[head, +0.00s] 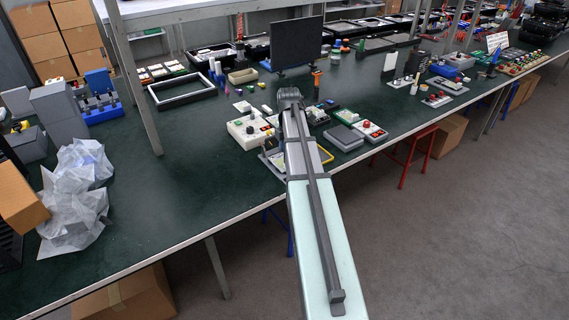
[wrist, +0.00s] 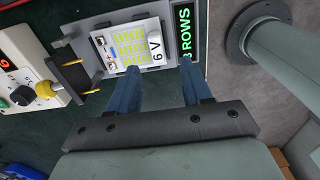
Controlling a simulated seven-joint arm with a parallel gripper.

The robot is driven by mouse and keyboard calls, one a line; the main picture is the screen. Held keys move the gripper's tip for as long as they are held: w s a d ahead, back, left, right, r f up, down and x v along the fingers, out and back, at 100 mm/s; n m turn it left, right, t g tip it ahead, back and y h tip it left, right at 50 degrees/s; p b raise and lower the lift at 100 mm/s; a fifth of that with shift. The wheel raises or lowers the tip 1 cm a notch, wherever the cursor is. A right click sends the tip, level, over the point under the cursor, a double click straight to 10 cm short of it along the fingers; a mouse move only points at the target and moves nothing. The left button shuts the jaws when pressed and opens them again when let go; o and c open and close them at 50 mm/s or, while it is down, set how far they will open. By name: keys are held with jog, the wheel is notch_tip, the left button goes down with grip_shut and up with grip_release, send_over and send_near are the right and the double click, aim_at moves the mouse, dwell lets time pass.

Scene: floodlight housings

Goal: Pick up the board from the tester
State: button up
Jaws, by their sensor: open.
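In the wrist view, the board (wrist: 128,44) is a pale plate with rows of yellow cells, lying on the light grey tester (wrist: 160,12). A white "6 V" label (wrist: 156,46) is at the board's right side. A black strip with green "3 ROWS" lettering (wrist: 185,32) is right of it. My gripper (wrist: 159,66) is open, its two blue fingers apart and empty. The fingertips appear at the board's near edge; I cannot tell their height above it. In the head view my arm hides the gripper and most of this area.
A dark upright screen (head: 297,42) stands behind.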

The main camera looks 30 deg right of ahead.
aim_at(283, 159)
jog(key=shift+w+d+f, duration=0.1)
jog(key=shift+d+f, duration=0.1)
jog(key=shift+f, duration=1.25)
jog(key=shift+w+d+f, duration=0.1)
jog(key=shift+d+f, duration=0.05)
jog(key=shift+f, duration=1.3)
jog(key=shift+c, duration=0.3)
grip_shut()
